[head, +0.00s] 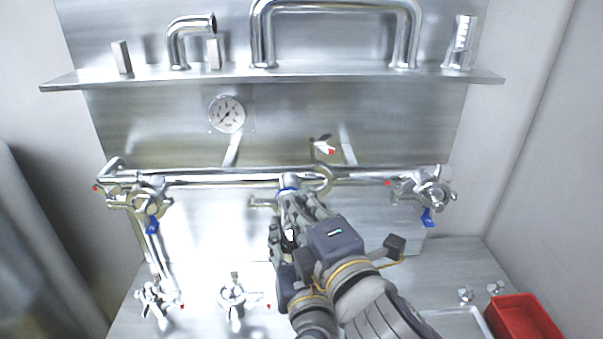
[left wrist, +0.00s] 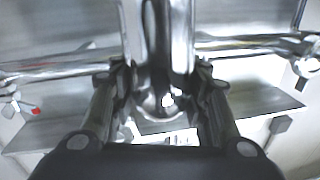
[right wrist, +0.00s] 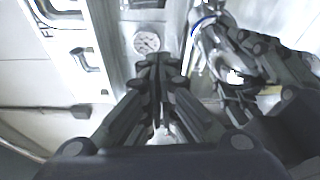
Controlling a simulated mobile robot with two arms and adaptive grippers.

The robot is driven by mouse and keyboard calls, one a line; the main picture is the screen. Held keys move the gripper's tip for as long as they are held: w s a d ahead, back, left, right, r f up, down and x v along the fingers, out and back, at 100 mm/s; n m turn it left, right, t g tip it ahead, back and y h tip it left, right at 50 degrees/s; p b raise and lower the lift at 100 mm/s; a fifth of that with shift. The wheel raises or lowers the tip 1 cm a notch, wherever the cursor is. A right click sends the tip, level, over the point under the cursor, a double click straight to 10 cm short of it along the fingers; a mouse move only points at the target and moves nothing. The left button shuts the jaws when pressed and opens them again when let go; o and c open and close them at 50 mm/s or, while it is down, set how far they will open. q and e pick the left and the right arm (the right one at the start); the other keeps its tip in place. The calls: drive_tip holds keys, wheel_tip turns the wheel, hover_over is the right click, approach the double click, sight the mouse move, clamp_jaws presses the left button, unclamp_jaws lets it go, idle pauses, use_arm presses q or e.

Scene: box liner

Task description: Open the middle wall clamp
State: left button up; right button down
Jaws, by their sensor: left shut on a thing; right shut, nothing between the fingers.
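A horizontal steel pipe (head: 225,179) crosses the back wall. At its middle is a round metal ring (head: 326,178) that looks like the middle clamp, with a red-tipped lever (head: 325,147) above it. A fitting with a blue band (head: 288,182) sits just left of the ring. My left gripper (head: 277,232) is the lower one, shut on a shiny metal fitting (left wrist: 160,100) that shows between its fingers in the left wrist view. My right gripper (head: 296,208) is shut and empty just above it, beside the blue-banded fitting; its closed fingertips also show in the right wrist view (right wrist: 160,68). The grippers hide part of the fitting.
A shelf (head: 330,73) with bent pipes runs above, and a gauge (head: 227,113) is on the wall. Fittings with blue levers stand at left (head: 150,202) and right (head: 430,195). Valves (head: 235,298) stand below. A red bin (head: 525,318) is at lower right.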

use_arm(q)
drive_tip(key=shift+a, duration=0.1)
use_arm(e)
drive_tip(key=x, duration=0.9)
drive_tip(key=shift+w+a+r, duration=0.15)
drive_tip(key=shift+w, duration=0.1)
drive_tip(key=d, duration=0.3)
drive_tip(key=shift+w+r, duration=0.1)
drive_tip(key=shift+w, duration=0.05)
drive_tip(key=shift+d, duration=0.5)
drive_tip(key=shift+a, duration=0.1)
drive_tip(key=shift+d+r+m+t, duration=0.15)
drive_tip(key=shift+d+m+t, duration=0.15)
drive_tip(key=shift+d+m, duration=0.5)
drive_tip(key=shift+d+r+m+t, duration=0.15)
drive_tip(key=shift+d+m+t, duration=0.15)
drive_tip(key=shift+d+m, duration=0.55)
drive_tip(key=shift+a, duration=0.25)
